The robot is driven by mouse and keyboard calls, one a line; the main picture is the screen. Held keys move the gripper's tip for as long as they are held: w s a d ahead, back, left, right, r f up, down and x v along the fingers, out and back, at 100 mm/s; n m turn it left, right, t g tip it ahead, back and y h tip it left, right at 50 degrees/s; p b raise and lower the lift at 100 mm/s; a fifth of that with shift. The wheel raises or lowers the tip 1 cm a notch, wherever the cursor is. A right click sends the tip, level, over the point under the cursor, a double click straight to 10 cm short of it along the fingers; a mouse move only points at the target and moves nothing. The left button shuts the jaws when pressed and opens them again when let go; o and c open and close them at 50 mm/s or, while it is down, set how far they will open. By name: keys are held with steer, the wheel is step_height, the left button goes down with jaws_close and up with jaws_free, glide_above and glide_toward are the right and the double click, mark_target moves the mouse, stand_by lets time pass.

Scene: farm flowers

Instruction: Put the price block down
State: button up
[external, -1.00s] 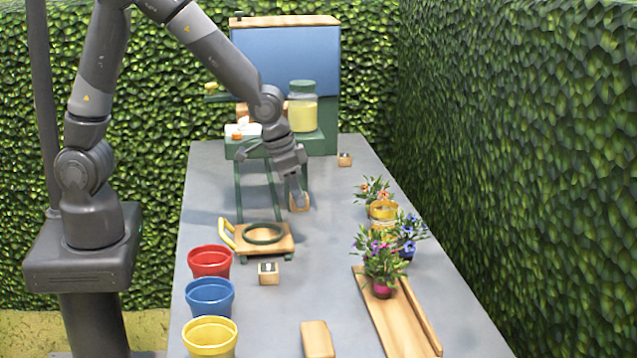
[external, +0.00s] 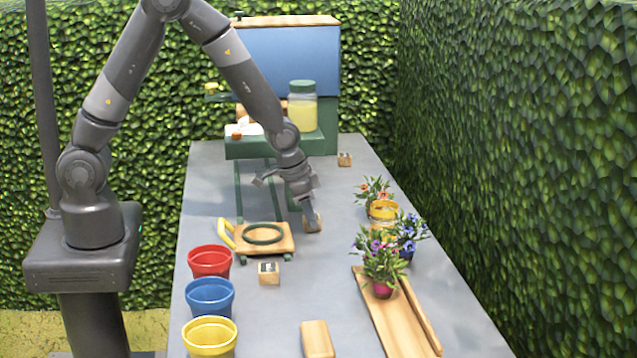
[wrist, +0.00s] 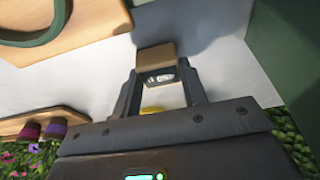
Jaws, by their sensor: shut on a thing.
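The price block is a small wooden block (external: 312,222) with a dark label, held between the fingertips of my gripper (external: 308,212). In the wrist view the wooden block (wrist: 155,57) sits between the two fingers of my gripper (wrist: 158,82), its dark label with white marks facing the camera. My gripper is shut on it, just right of the wooden board with the green ring (external: 265,237). The block is at or close to the grey table top (external: 300,285); I cannot tell whether it touches.
Similar blocks stand in front of the ring board (external: 268,273) and at the back right (external: 345,159). Red (external: 210,262), blue (external: 210,298) and yellow (external: 210,336) pots line the left edge. Flower pots and a wooden tray (external: 390,318) are at right.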

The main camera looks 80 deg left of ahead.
steer(key=shift+f, duration=0.1)
steer(key=o, duration=1)
steer(key=shift+c, duration=0.2)
steer(key=s+d+r+t, duration=0.1)
steer(key=s+r, duration=0.6)
steer(key=r, duration=0.5)
steer(key=s+r, duration=0.8)
steer(key=r, duration=0.4)
steer(key=s+d+r+t, duration=0.1)
steer(key=s+r, duration=0.3)
steer(key=s, duration=0.8)
steer(key=shift+s, duration=0.25)
